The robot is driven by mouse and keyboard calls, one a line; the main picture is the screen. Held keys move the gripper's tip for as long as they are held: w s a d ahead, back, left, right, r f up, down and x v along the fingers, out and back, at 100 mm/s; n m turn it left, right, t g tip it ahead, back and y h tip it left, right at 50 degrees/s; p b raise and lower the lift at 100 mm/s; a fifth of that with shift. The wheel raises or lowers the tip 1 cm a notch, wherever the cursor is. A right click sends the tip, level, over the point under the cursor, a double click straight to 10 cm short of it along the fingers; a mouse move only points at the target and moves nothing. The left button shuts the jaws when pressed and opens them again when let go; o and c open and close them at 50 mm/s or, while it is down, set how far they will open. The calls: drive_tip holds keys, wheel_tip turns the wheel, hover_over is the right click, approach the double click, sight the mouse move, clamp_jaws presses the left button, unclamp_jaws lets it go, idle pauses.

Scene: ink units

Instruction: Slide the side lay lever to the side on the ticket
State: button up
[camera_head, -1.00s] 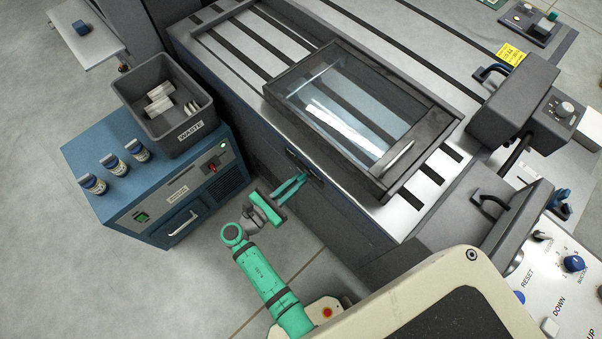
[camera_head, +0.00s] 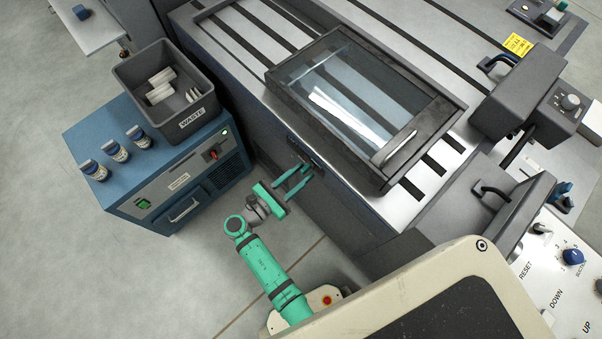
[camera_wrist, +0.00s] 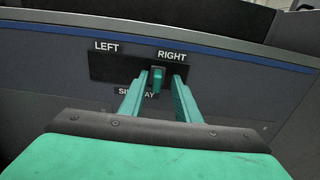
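The side lay lever (camera_wrist: 157,75) is a small upright knob at the RIGHT end of a dark plate (camera_wrist: 112,68) marked LEFT and RIGHT in the wrist view. My green gripper (camera_wrist: 161,88) has its two fingers apart, one on each side of the lever. A gap shows beside the right finger; I cannot tell whether the left finger touches the lever. The fingers partly cover the SIDE LAY label below the plate. In the head view my gripper (camera_head: 301,172) reaches the machine's side. The yellow ticket (camera_head: 518,45) is on the machine's top; its writing is too small to read.
A blue cabinet (camera_head: 165,185) with a grey WASTE bin (camera_head: 197,113) and several small bottles stands left of my arm. The machine (camera_head: 350,205) carries a glass-topped cover (camera_head: 375,90). Clear floor (camera_head: 60,260) lies at lower left.

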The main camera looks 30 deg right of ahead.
drive_tip(key=v, duration=1)
drive_tip(key=shift+s+a, duration=0.2)
drive_tip(key=shift+s, duration=0.05)
drive_tip(key=shift+w, duration=0.1)
